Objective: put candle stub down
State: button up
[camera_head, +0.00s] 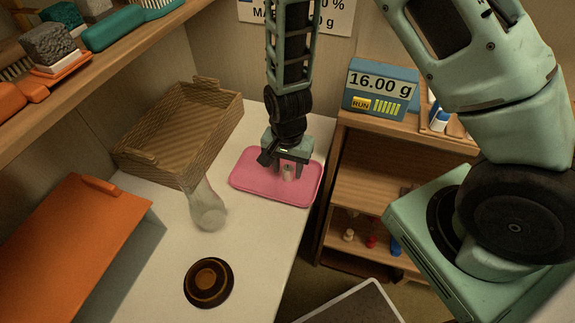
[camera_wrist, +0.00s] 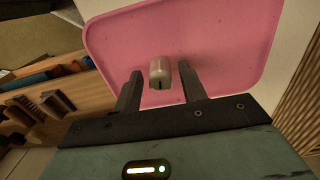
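The candle stub (camera_head: 288,172) is a small pale cylinder with a dark wick mark. It stands upright on the pink tray (camera_head: 245,183), near the tray's right part. In the wrist view the stub (camera_wrist: 160,73) shows against the pink tray (camera_wrist: 215,35), between my fingertips. My gripper (camera_head: 289,166) points down over the tray, with its fingers on either side of the stub. The fingers (camera_wrist: 158,85) are apart, and a gap shows beside the stub, so it looks open. Whether one finger touches the stub is hard to tell.
A wicker basket (camera_head: 180,130) stands left of the tray, with a clear glass vessel (camera_head: 207,207) in front. A brown round dish (camera_head: 208,283) lies nearer. An orange-topped box (camera_head: 70,245) is at left. A scale display (camera_head: 380,88) sits on the right shelf unit.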

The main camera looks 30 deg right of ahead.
aim_at(288, 168)
notch_tip(288, 168, up, 12)
jog(key=p, duration=0.1)
jog(key=s+a+r+n, duration=0.3)
jog(key=s+r+n, duration=0.3)
jog(key=s+n, duration=0.2)
jog(key=s+a+r+n, duration=0.4)
jog(key=s+r+n, duration=0.3)
jog(key=s+n, duration=0.1)
jog(key=shift+s+n+y, duration=0.3)
jog(key=shift+s+n, duration=0.1)
jog(key=shift+s, duration=0.45)
